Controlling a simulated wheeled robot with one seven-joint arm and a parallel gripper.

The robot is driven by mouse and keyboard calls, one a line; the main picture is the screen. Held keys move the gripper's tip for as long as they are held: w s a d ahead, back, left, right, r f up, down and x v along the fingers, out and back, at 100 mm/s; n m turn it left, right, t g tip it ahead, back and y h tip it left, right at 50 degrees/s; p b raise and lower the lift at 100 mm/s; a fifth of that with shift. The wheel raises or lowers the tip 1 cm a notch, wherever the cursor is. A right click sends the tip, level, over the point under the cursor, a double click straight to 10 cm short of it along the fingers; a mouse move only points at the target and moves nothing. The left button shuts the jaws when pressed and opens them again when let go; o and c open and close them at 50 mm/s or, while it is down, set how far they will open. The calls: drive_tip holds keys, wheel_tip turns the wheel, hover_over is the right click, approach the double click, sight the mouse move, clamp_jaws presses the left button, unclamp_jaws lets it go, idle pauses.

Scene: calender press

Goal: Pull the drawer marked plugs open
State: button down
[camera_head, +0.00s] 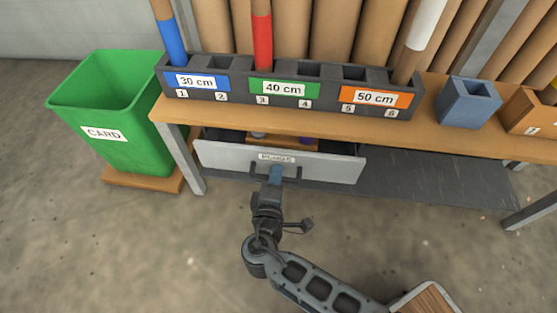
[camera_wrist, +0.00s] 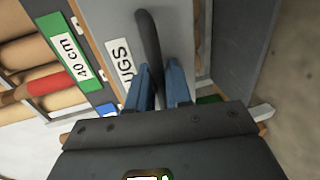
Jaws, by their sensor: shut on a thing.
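The drawer marked plugs (camera_head: 215,158) hangs under the bench top and stands partly open, with some items showing inside. Its label (camera_head: 277,158) is on the pale grey front, and part of it shows in the wrist view (camera_wrist: 123,60). A dark bar handle (camera_head: 312,172) runs across the front below the label; it also shows in the wrist view (camera_wrist: 149,45). My gripper (camera_head: 275,174) is at the handle's middle. In the wrist view my blue fingers (camera_wrist: 160,80) are on either side of the bar, shut on it.
The wooden bench (camera_head: 450,145) carries a dark rack (camera_head: 340,107) with several tubes and a blue box (camera_head: 468,102). A green bin marked card (camera_head: 120,115) stands left of the bench leg (camera_head: 182,160). The floor in front of the drawer is clear apart from my arm.

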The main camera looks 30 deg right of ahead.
drive_tip(key=f+p+v, duration=0.1)
drive_tip(key=f+v, duration=0.1)
drive_tip(key=v, duration=0.8)
drive_tip(key=shift+s+a, duration=0.2)
drive_tip(key=shift+s, duration=0.2)
drive_tip(key=shift+f, duration=0.1)
drive_tip(key=c, duration=1.2)
unclamp_jaws()
drive_tip(key=shift+c, duration=0.2)
drive_tip(key=shift+a, duration=0.1)
drive_tip(key=p+v, duration=0.2)
drive_tip(key=v, duration=0.5)
drive_tip(key=shift+s, duration=0.3)
drive_tip(key=shift+a, duration=0.15)
